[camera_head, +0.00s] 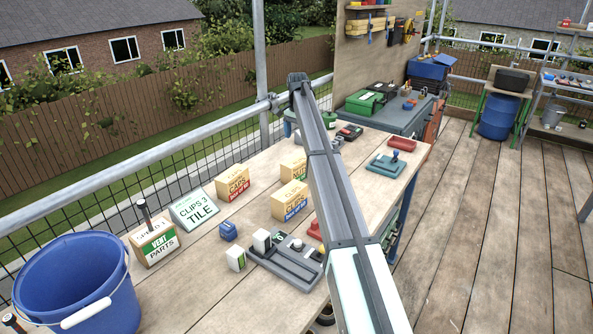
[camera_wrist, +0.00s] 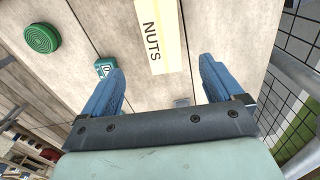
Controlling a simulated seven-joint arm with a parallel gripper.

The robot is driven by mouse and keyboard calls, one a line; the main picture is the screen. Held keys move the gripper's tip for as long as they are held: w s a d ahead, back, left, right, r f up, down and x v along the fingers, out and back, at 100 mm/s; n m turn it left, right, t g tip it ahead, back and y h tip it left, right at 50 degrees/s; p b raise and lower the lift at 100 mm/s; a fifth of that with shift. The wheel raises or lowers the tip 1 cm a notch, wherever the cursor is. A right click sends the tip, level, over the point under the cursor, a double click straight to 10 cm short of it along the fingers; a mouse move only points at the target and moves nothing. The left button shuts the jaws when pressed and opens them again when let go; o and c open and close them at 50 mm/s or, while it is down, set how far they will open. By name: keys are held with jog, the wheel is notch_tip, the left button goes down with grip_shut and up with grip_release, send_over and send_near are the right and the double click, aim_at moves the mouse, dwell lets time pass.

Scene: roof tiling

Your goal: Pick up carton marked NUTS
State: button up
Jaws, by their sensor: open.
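The carton marked NUTS (camera_wrist: 158,36) shows at the top of the wrist view, a pale yellow band with dark letters, cut off by the frame edge. My gripper (camera_wrist: 161,64) has its two blue fingers spread apart, with nothing between the tips. The carton lies ahead of the gap between them, apart from both fingers.
A grey tray (camera_head: 287,262) lies near the front. A round green item (camera_wrist: 41,38) and small green box (camera_wrist: 103,68) lie left in the wrist view.

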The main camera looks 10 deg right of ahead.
aim_at(296, 159)
jog(key=f, duration=0.8)
jog(key=shift+s+a+f, duration=0.1)
jog(key=shift+a, duration=0.3)
jog(key=shift+w+d+f, duration=0.1)
jog(key=shift+w+f, duration=0.05)
jog(key=shift+f, duration=1.2)
jog(key=shift+w+d+f, duration=0.1)
jog(key=shift+w+f, duration=0.05)
jog(key=shift+f, duration=1.15)
jog(key=c, duration=1.4)
jog(key=shift+r, duration=0.15)
